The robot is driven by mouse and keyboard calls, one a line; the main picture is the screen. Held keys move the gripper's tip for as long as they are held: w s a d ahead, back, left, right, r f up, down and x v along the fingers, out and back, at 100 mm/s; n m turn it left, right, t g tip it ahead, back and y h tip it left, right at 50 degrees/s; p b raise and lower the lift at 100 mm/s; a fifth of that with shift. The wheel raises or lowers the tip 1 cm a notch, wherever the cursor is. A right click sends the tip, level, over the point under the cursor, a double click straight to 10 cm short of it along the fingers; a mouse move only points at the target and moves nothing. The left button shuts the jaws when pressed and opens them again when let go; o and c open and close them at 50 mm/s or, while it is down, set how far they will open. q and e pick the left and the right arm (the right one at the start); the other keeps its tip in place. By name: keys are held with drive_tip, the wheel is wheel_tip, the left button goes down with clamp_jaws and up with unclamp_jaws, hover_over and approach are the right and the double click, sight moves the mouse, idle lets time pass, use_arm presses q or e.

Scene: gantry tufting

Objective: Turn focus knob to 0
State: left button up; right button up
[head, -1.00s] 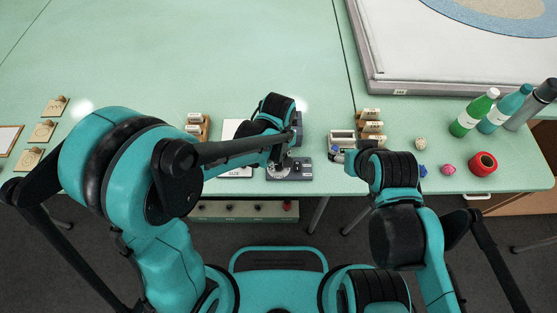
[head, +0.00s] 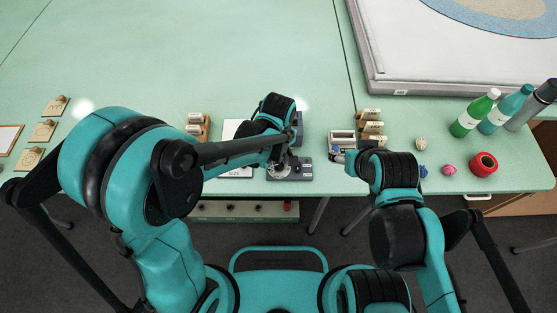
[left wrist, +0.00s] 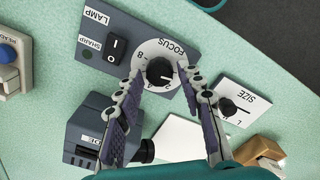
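The black focus knob (left wrist: 160,71) sits on a white round dial marked FOCUS, on a dark grey-blue panel (left wrist: 180,22) that also carries a black LAMP switch (left wrist: 115,48). The panel shows in the head view (head: 303,173) at the table's front edge. My left gripper (left wrist: 162,76) is open, with one fingertip on each side of the knob and the white dial showing between knob and fingers. The knob's pointer setting is too small to read surely. My right gripper (head: 342,158) is right of the panel; its fingers are too small to judge.
A white SIZE plate (left wrist: 240,100) with a small black knob is beside the panel. A grey-blue device (left wrist: 88,130) stands close to one left finger. Wooden label blocks (head: 372,127), bottles and a red roll (head: 483,164) are to the right. The table's back left is clear.

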sight(278, 164)
use_arm(q)
drive_tip(key=shift+r, duration=0.1)
wheel_tip(278, 164, up, 12)
idle(0.6)
idle(0.4)
drive_tip(key=s+a+r+m+t, duration=0.1)
drive_tip(key=s+a+m+t, duration=0.2)
drive_tip(key=a, duration=0.6)
drive_tip(key=s+a+r+m+t, duration=0.1)
drive_tip(key=s+a+m+t, duration=0.2)
drive_tip(key=a, duration=0.5)
drive_tip(key=shift+a+m+t, duration=0.4)
drive_tip(key=shift+m+t, duration=0.1)
drive_tip(key=shift+m, duration=0.5)
